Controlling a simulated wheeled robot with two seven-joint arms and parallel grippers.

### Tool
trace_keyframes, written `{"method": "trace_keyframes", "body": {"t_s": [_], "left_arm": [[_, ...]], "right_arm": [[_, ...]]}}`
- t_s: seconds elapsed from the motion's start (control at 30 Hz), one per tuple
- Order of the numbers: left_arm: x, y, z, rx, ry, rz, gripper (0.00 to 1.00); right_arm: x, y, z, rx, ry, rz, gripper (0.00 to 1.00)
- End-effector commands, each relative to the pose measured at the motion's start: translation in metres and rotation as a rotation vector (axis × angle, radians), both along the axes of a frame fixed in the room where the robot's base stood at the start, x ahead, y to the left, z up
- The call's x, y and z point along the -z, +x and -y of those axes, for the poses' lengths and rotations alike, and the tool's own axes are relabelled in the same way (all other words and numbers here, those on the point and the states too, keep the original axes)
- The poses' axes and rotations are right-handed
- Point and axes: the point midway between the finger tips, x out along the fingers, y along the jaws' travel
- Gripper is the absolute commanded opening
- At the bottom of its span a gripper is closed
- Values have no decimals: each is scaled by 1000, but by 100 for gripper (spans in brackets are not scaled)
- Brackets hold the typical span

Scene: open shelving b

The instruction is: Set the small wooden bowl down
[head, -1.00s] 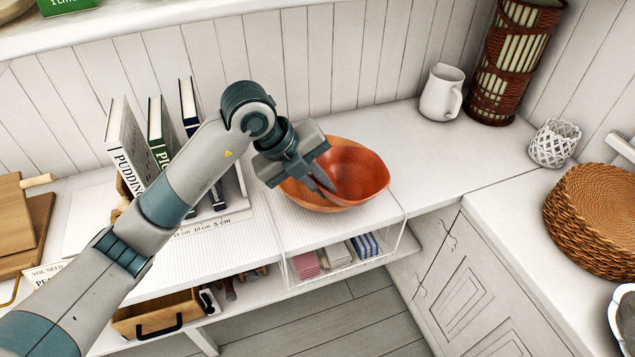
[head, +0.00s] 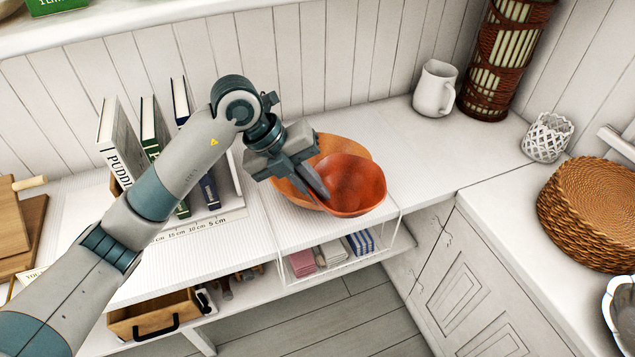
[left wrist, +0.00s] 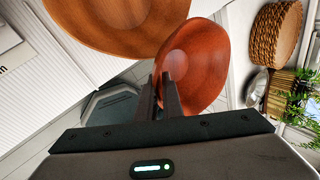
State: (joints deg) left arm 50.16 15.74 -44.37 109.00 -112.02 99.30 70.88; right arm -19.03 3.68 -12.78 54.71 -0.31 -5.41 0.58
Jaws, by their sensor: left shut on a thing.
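The small reddish wooden bowl (head: 352,186) is in my left gripper (head: 322,192), whose fingers are shut on its left rim. In the left wrist view the small bowl (left wrist: 203,62) shows at the fingertips (left wrist: 166,85), with its inside facing the camera. A larger, lighter orange-brown wooden bowl (head: 340,146) stands on the white ribbed shelf top (head: 262,226), partly hidden behind the small bowl and gripper. The small bowl overlaps its front right side in the head view. I cannot tell whether the two bowls touch. My right gripper is out of view.
Books in a rack (head: 150,140) stand left of the bowls. The white counter (head: 440,150) between is clear.

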Motion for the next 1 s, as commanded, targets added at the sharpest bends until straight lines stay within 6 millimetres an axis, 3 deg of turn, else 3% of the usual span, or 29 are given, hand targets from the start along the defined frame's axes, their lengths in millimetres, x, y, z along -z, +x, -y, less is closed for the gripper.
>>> {"method": "trace_keyframes", "body": {"t_s": [0.57, 1.0], "left_arm": [[15, -38, -45, 1092, 5, -3, 0], [24, -61, -111, 2027, 12, -4, 0]], "right_arm": [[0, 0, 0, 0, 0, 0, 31], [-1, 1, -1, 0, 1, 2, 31]]}}
